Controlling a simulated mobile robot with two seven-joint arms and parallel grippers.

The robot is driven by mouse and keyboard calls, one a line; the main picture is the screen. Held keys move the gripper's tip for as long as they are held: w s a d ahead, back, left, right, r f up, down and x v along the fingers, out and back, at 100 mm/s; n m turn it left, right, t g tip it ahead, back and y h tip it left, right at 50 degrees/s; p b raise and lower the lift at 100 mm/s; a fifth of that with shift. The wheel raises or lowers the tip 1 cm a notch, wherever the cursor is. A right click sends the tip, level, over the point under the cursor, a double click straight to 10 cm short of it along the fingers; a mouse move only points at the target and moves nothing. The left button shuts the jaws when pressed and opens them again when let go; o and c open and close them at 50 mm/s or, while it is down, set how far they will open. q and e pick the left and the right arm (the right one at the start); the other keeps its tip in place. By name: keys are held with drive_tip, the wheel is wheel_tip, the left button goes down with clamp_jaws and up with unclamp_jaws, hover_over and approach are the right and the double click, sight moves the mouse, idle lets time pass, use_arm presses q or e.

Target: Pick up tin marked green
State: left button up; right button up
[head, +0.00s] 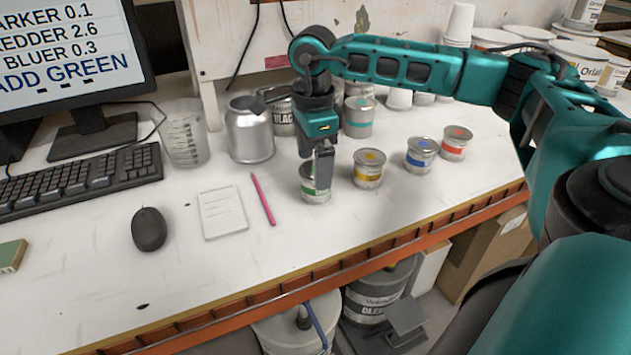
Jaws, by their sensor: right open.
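The tin with the green label (308,190) stands upright on the white bench, the leftmost in a row of small tins. My right gripper (321,178) points down over it, open, and its fingers cover part of the tin's lid and front. Whether the fingers touch the tin cannot be told. To its right stand the yellow-marked tin (368,170), the blue-marked tin (420,156) and the red-marked tin (453,144). My left gripper does not show.
A metal jug (249,135) and a clear measuring beaker (185,138) stand behind left, with larger cans behind the gripper. A notepad (222,212), pink pencil (263,200), mouse (149,229), keyboard (80,180) and monitor (65,55) lie left. The bench's orange front edge (400,250) is near.

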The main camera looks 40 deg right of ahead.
sight(309, 193)
drive_tip(key=f, duration=0.5)
drive_tip(key=shift+d+f, duration=0.1)
drive_tip(key=shift+d, duration=0.15)
drive_tip(key=c, duration=1.1)
